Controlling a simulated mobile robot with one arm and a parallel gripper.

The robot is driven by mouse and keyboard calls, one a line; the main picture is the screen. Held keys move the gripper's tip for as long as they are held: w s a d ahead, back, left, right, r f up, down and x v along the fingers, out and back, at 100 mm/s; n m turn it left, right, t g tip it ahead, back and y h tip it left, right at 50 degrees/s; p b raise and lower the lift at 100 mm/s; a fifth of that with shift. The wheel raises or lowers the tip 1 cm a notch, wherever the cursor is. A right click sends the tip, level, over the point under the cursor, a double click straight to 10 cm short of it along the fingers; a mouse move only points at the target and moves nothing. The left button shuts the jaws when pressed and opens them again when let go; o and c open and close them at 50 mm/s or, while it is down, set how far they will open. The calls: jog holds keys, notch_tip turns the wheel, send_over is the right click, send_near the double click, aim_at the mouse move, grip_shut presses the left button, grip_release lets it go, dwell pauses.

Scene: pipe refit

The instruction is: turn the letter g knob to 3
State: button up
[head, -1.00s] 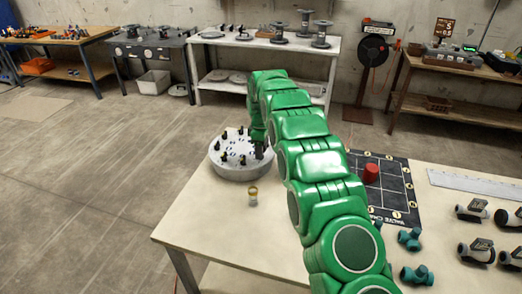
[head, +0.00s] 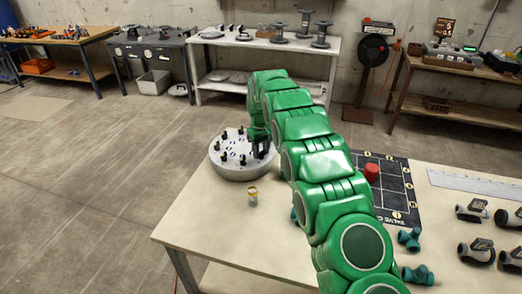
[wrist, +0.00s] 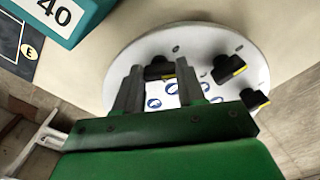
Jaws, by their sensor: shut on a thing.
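A round white knob panel (head: 232,172) stands on the near table. It carries several black knobs and blue markings; the letters and numbers are too small to read. My gripper (head: 260,148) is at the panel's right side, pointing down. In the wrist view, my gripper (wrist: 160,88) has its fingers on either side of a black knob (wrist: 158,70) with a yellow mark and is shut on it. I cannot tell that knob's letter or setting. Two other black knobs with yellow marks (wrist: 228,68) (wrist: 254,98) show to the right.
A small yellow-topped piece (head: 253,196) stands in front of the panel. A teal block marked 40 (wrist: 52,14) shows in the wrist view. The table's left front is clear.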

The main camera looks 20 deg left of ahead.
jog(key=m, duration=1.3)
jog(key=shift+m, duration=0.4)
jog(key=m, duration=0.7)
jog(key=shift+s, duration=0.1)
jog(key=m, duration=0.6)
jog(key=shift+m, duration=0.3)
jog(key=o, duration=1.1)
jog(key=shift+c, duration=0.2)
jog(key=shift+r, duration=0.1)
